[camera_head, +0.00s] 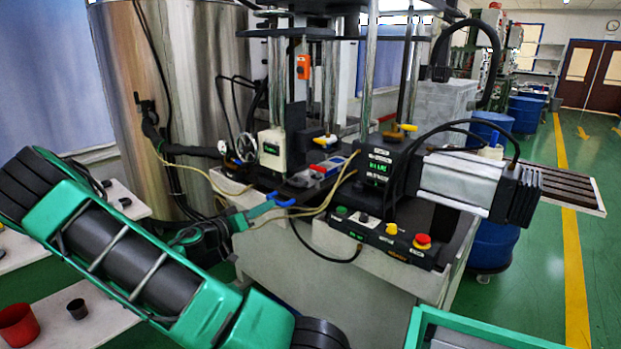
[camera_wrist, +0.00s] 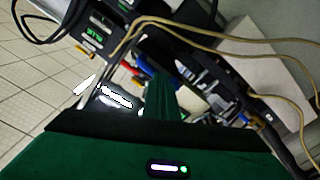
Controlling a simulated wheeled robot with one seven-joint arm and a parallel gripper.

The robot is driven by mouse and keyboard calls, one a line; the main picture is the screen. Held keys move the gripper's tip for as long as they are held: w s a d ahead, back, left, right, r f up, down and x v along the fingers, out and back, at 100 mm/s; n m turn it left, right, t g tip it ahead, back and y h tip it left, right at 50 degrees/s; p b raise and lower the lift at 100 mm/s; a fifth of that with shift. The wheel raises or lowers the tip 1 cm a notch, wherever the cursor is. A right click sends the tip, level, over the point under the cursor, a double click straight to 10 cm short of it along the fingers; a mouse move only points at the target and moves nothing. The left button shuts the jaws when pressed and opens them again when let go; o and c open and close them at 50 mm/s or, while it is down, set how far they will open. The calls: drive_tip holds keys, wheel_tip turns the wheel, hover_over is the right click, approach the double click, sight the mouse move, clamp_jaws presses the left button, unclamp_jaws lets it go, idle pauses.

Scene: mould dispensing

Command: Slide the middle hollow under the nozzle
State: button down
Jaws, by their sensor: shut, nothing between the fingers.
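My gripper (camera_head: 278,203) is shut and empty at the left front edge of the machine bed, with blue at its tip. In the wrist view its green finger part (camera_wrist: 165,97) points towards the machine. A small grey, red and blue assembly (camera_head: 328,167) sits on the bed between the two machine heads, beyond my gripper and apart from it. It is too small to tell if it is the mould. I cannot make out the hollows or the nozzle in either view.
A black control box (camera_head: 378,170) with a silver motor (camera_head: 460,183) stands right of the bed. A button panel (camera_head: 385,233) with a red stop button is in front. Thin beige hoses (camera_head: 322,205) cross near my gripper. A steel tank (camera_head: 185,90) stands behind left.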

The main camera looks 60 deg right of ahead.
drive_tip(key=shift+s+d, duration=0.15)
drive_tip(key=shift+d, duration=0.5)
idle(0.6)
drive_tip(key=v, duration=0.7)
idle(0.6)
